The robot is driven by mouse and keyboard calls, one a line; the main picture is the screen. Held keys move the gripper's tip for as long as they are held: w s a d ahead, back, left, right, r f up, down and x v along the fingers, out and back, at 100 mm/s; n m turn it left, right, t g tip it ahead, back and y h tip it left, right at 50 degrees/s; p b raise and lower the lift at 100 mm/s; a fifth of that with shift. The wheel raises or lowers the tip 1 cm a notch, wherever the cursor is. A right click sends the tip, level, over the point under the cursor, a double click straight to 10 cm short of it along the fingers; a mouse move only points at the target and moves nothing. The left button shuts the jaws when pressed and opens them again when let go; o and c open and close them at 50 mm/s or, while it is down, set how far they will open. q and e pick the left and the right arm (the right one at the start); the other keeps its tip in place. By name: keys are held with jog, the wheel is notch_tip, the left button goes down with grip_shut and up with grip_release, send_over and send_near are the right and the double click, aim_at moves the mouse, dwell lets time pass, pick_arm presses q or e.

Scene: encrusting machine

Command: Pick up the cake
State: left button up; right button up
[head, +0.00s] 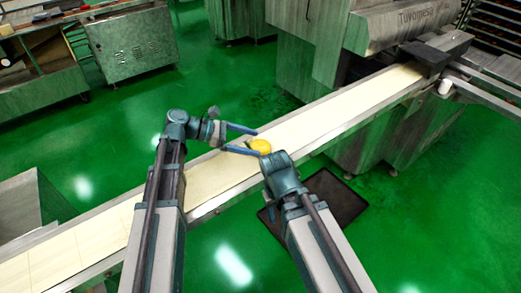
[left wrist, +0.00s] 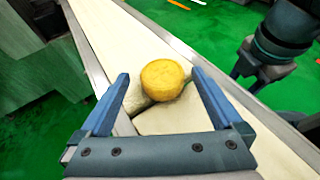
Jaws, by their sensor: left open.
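The cake (head: 260,146) is a round yellow piece above or on the cream conveyor belt, near the middle of the head view. In the left wrist view the cake (left wrist: 163,80) shows between and slightly beyond the fingertips. My left gripper (head: 256,142) is open, with one finger on each side of the cake and a gap to it; its blue fingers also show in the left wrist view (left wrist: 160,76). My right arm (head: 283,175) ends just to the right of the cake; its fingers are hidden in the head view. A pale shape shows directly under the cake.
The conveyor belt (head: 335,118) runs from lower left to upper right with raised metal edges. A large grey machine (head: 310,45) stands behind it. A dark mat (head: 330,200) lies on the green floor. The belt toward the upper right is clear.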

aim_at(259, 145)
pick_arm(q)
jog(key=x, duration=0.1)
jog(key=b+x, duration=0.1)
jog(key=x, duration=0.1)
jog(key=shift+s+a+f, duration=0.15)
jog(key=shift+f, duration=0.1)
jog(key=shift+d, duration=0.4)
jog(key=c, duration=1.3)
